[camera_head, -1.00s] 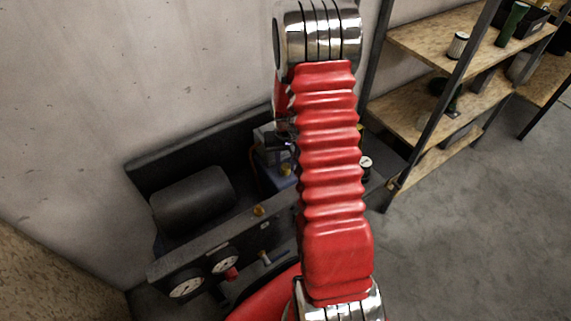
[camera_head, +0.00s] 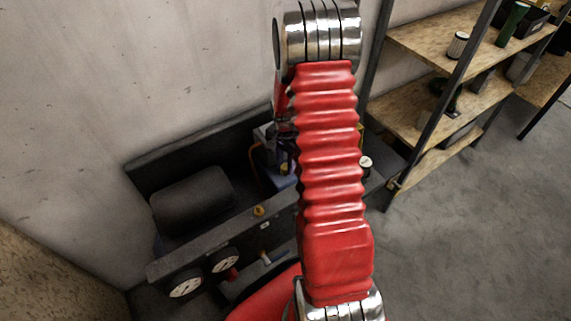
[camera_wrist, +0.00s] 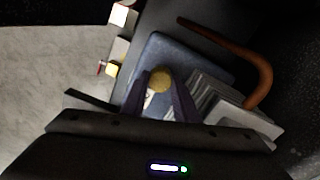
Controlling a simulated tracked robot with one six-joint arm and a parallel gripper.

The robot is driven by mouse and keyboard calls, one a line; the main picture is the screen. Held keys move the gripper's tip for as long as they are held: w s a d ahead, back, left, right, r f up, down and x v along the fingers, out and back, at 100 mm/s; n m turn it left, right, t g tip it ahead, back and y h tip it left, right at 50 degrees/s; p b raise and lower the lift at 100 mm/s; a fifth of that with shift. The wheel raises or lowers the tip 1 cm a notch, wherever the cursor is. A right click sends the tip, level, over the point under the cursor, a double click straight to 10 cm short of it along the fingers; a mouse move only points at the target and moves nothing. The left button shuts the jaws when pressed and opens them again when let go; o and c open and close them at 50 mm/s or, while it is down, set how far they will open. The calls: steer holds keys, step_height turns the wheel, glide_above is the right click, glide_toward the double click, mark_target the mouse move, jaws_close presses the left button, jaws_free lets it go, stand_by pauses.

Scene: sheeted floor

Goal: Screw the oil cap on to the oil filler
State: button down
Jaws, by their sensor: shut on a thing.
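In the wrist view, a round yellow-brown oil cap (camera_wrist: 160,79) sits between the tips of my gripper (camera_wrist: 160,92). The two dark fingers are shut on it from either side. The cap is over the flat blue top of a machine part (camera_wrist: 176,55). The oil filler cannot be made out, and I cannot tell whether the cap touches it. In the head view, the blue part (camera_head: 283,181) shows just left of my red arm, with dark finger shapes above it. The cap is not clear there.
An orange-brown curved hose (camera_wrist: 262,70) and grey ribbed fins (camera_wrist: 208,97) lie close to my gripper's right. A black cylinder (camera_head: 191,199) and gauges (camera_head: 186,287) stand left of my arm. A wall is behind, and shelves (camera_head: 432,30) stand to the right.

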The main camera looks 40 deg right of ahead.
steer(key=m, duration=0.6)
stand_by(0.3)
steer(key=c, duration=1.3)
jaws_free()
steer(key=shift+c, duration=0.8)
